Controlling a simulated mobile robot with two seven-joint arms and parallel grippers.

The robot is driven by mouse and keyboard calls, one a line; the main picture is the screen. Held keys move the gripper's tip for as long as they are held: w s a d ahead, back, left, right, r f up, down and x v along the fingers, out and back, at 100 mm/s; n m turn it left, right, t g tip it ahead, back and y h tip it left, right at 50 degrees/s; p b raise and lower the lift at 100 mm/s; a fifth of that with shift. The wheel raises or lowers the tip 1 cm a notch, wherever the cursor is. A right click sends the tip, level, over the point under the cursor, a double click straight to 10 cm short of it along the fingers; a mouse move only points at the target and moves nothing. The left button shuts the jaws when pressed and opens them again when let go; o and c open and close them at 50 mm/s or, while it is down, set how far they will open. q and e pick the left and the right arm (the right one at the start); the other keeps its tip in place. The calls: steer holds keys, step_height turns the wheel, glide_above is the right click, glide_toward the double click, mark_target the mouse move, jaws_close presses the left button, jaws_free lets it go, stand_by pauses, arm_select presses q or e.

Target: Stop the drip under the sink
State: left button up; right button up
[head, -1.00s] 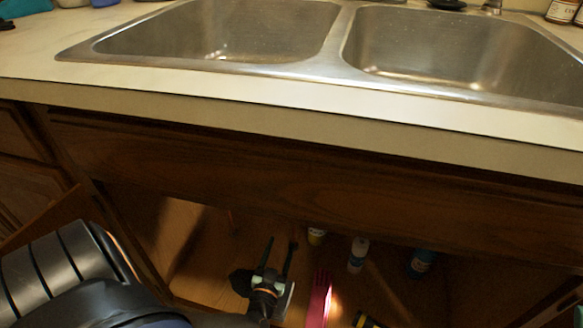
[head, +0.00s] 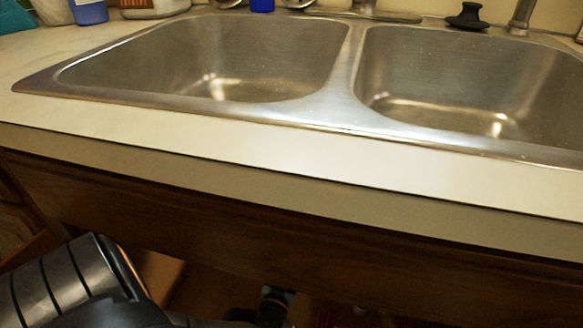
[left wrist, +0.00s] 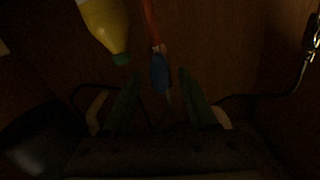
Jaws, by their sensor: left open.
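My left arm reaches from the left into the open cabinet under the sink in the head view. My left gripper (left wrist: 159,77) is open in the dark left wrist view, its two green fingers apart. A blue-ended thing with an orange stem (left wrist: 160,70) shows between and beyond the fingertips; I cannot tell what it is or whether it touches them. A shiny metal piece with a dark curved line (left wrist: 311,38) is at the right edge. No drip or leaking joint can be made out. My right gripper is not in view.
A yellow bottle with a green cap (left wrist: 106,25) is at upper left in the wrist view. In the head view, the double steel sink (head: 345,85) and counter front edge (head: 300,195) overhang the cabinet opening and hide most of its inside.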

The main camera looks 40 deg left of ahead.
arm_select(q)
steer(key=shift+w, duration=0.15)
jaws_close()
stand_by(0.5)
